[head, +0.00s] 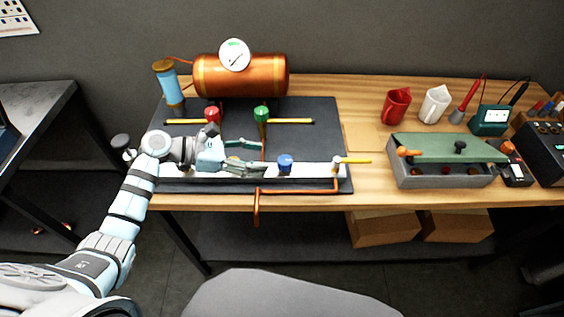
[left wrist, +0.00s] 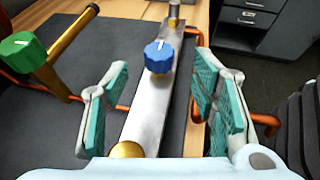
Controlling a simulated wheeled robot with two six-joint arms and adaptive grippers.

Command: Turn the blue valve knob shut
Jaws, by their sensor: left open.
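The blue valve knob (head: 285,161) sits on the pale metal bar (head: 315,170) along the front of the dark mat. In the left wrist view the blue knob (left wrist: 159,56) shows a white pointer mark on its top, and it stands ahead of my fingers. My left gripper (head: 252,157) is to the left of the knob and points right, toward it. In the left wrist view my left gripper (left wrist: 165,100) has its two teal-padded fingers wide apart, with nothing between them but the bar below. The fingers do not touch the knob. My right gripper is not in view.
A red knob (head: 212,114) and a green knob (head: 261,113) stand behind the bar, near a copper tank (head: 240,76) with a gauge. A copper pipe (head: 300,191) runs along the front edge. A grey box (head: 445,172) with a green lid stands at the right.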

